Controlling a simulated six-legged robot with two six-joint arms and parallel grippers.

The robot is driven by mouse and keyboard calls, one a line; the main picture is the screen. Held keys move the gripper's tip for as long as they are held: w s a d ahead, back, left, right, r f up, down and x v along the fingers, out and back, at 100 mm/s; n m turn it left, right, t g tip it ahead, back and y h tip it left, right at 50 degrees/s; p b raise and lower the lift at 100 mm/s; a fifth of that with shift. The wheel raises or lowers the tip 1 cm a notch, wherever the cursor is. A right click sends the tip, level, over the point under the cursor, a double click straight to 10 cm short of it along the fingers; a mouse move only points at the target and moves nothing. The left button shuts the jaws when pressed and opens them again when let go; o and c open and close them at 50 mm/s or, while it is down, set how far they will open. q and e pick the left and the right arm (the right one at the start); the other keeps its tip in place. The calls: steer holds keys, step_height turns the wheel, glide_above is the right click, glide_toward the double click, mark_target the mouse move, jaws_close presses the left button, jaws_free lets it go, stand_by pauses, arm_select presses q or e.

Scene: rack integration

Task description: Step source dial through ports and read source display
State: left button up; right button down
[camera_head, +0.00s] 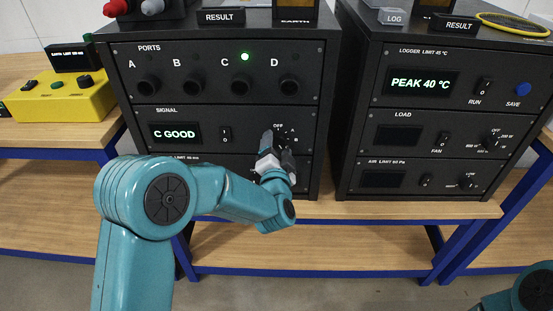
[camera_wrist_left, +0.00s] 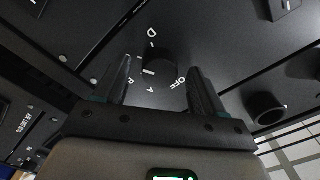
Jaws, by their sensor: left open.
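The source display (camera_head: 176,133) under SIGNAL reads C GOOD in the head view. A green light (camera_head: 245,57) is lit above port C (camera_head: 242,86) in the PORTS row. The source dial (camera_wrist_left: 158,66) shows in the left wrist view, ringed by OFF and letter marks. In the head view my gripper mostly hides it. My left gripper (camera_head: 276,150) is open at the dial, with one finger on each side. Contact between the fingers and the dial cannot be told. My right gripper is out of view.
A second rack (camera_head: 357,120) stands to the right; its logger display (camera_head: 420,83) reads PEAK 40 °C. A yellow box (camera_head: 62,98) sits on the wooden bench at left. A small switch (camera_head: 225,134) is beside the source display. Part of my right arm shows at bottom right.

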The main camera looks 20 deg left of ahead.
arm_select(q)
steer(key=v, duration=1.6)
steer(key=shift+b, duration=0.35)
